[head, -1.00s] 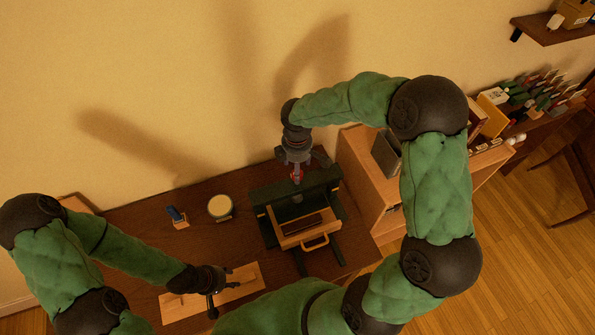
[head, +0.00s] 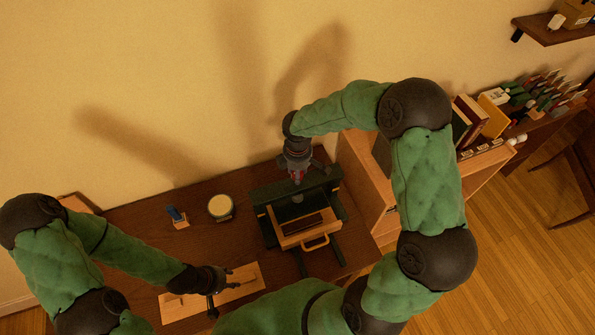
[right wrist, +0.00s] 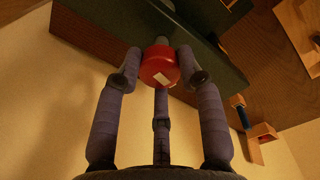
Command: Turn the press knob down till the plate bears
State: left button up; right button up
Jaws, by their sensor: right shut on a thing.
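The press (head: 263,193) stands on the dark desk, a dark green frame with a wooden plate or tray (head: 290,240) inside that has a loop handle at the front and a dark block on it. The red knob (right wrist: 160,67) is on top of the press, with a pale mark on its face. My right gripper (head: 297,175) comes down from above; in the right wrist view its fingers (right wrist: 158,75) are closed around the knob. Whether the plate bears on anything below cannot be told. My left gripper (head: 213,291) is low over a pale board (head: 243,279); its jaws are too small to read.
A wooden shelf unit (head: 371,190) with books is close on the right. The wall is behind.

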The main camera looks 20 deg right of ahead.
pick_arm(q)
jog(key=shift+f+b, duration=0.65)
pick_arm(e)
jog(key=shift+f+m, duration=0.15)
jog(key=shift+m, duration=0.65)
pick_arm(q)
jog(key=shift+f+b, duration=0.35)
pick_arm(e)
jog(key=shift+m, duration=0.7)
jog(key=o, duration=1.1)
jog(key=shift+o, duration=0.2)
notch_tip(320, 180, up, 12)
jog(key=shift+s+a, duration=0.2)
pick_arm(q)
jog(key=shift+r, duration=0.1)
